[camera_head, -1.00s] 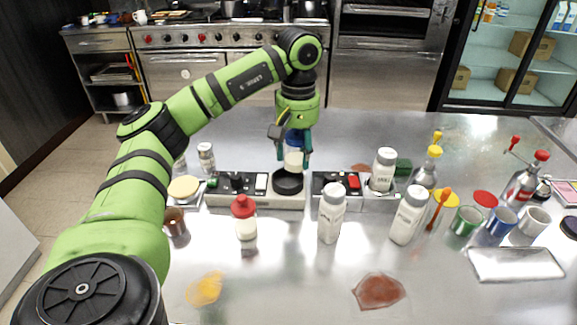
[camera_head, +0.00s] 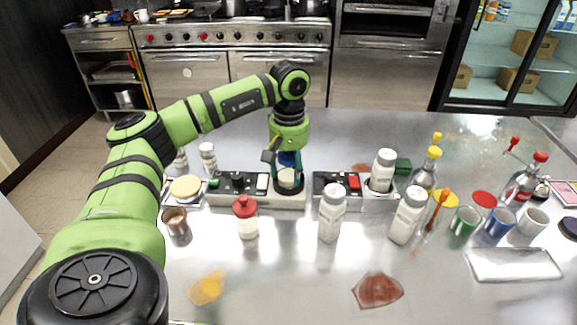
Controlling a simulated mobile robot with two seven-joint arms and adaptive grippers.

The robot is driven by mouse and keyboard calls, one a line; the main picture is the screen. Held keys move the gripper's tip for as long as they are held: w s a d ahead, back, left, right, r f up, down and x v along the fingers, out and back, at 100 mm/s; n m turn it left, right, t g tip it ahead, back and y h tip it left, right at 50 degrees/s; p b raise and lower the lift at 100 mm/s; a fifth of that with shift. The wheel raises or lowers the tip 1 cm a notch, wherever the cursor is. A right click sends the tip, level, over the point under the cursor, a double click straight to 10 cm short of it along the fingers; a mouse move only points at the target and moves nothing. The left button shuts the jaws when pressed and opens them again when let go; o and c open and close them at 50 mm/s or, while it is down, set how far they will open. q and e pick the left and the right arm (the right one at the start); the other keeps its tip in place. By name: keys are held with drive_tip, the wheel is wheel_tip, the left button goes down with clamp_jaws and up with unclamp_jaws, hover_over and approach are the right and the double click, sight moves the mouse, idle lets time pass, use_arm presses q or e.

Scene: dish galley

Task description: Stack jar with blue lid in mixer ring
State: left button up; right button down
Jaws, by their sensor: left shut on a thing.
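The jar with the blue lid (camera_head: 287,178) is upright at the black mixer ring (camera_head: 290,189), in the middle of the head view. Its pale lower body is at the ring opening and its blue lid is mostly hidden between my fingers. My left gripper (camera_head: 286,162) points down and is shut on the jar near its lid. How deep the jar sits in the ring cannot be told. My right gripper is not in view.
Grey units with black panels stand on both sides of the ring; a white shaker (camera_head: 382,170) stands in the right one. A red-lidded bottle (camera_head: 246,217) and white shakers (camera_head: 332,212) (camera_head: 408,214) stand in front. Cups and a tray (camera_head: 513,264) lie right.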

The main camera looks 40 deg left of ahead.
use_arm(q)
drive_tip(key=o, duration=1.4)
drive_tip(key=shift+f, duration=0.1)
drive_tip(key=shift+r+p, duration=0.35)
drive_tip(key=shift+r, duration=0.2)
wheel_tip(320, 180, up, 6)
drive_tip(key=shift+w+r+b, duration=0.1)
drive_tip(key=shift+r+b, duration=0.1)
drive_tip(key=shift+b, duration=0.45)
wheel_tip(320, 180, up, 5)
drive_tip(key=shift+r+p, duration=0.15)
drive_tip(key=shift+p, duration=0.65)
